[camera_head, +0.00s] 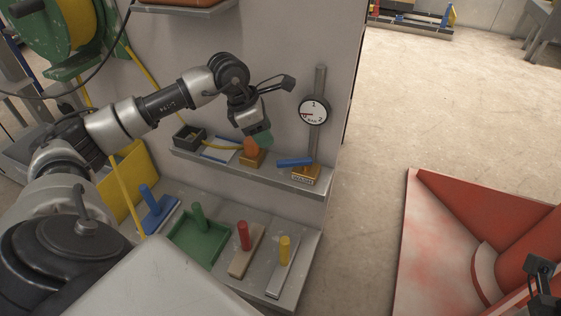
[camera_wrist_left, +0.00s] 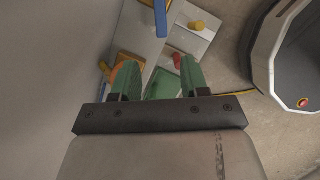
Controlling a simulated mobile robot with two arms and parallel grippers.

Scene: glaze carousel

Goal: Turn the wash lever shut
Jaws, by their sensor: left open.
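The wash lever (camera_head: 295,162) is a blue bar lying roughly level. It points left from a small orange labelled block (camera_head: 305,175) at the right end of the wall shelf. In the left wrist view the blue lever (camera_wrist_left: 161,18) comes in from the top edge, beyond the fingertips. My left gripper (camera_head: 262,139), with green fingers, is open, up and left of the lever and apart from it. It is by an orange knob (camera_head: 251,147), which the left finger partly hides in the wrist view (camera_wrist_left: 118,72). Part of my right gripper (camera_head: 541,280) shows at the lower right edge.
A round gauge (camera_head: 313,112) on a grey post rises behind the lever. A dark box (camera_head: 189,137) sits at the shelf's left. A lower ledge (camera_head: 275,290) carries blue, green, red and yellow pegged tools. A red angled panel (camera_head: 430,240) stands right, with clear floor between.

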